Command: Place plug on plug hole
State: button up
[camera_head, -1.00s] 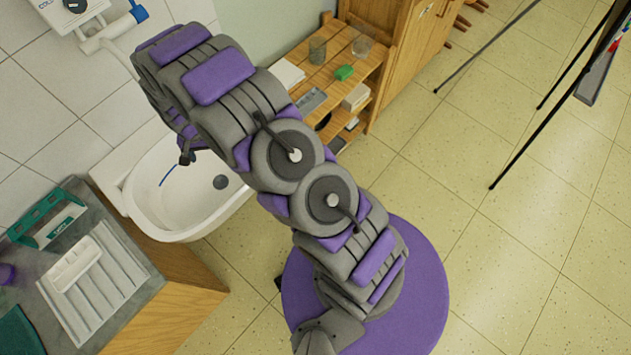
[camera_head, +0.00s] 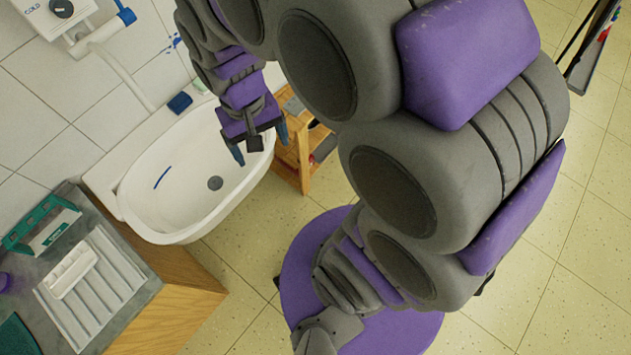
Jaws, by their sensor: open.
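A dark grey disc (camera_head: 215,183) lies on the floor of the white sink (camera_head: 150,205). I cannot tell whether it is the plug or the plug hole, and no second such disc is visible. My gripper (camera_head: 262,148) hangs over the right side of the sink, pointing down with its fingers apart and nothing visible between them. It is up and to the right of the disc in the picture and not touching it. My arm hides part of the sink's right back area.
A dark blue block (camera_head: 180,103) sits on the sink's back rim, and a thin blue streak (camera_head: 162,177) lies in the basin. A counter (camera_head: 150,280) with a ribbed drainer stands at left. A wooden shelf (camera_head: 292,165) is right of the sink.

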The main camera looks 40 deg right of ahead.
jog(key=s+d+r, duration=0.1)
jog(key=s, duration=0.6)
jog(key=s+d+r+n, duration=0.1)
jog(key=s+r, duration=0.1)
jog(key=s, duration=0.5)
jog(key=shift+s+d, duration=0.3)
jog(key=shift+d, duration=0.05)
jog(key=shift+f, duration=0.1)
notch_tip(320, 180, down, 3)
jog(key=b, duration=0.3)
jog(key=shift+c, duration=0.3)
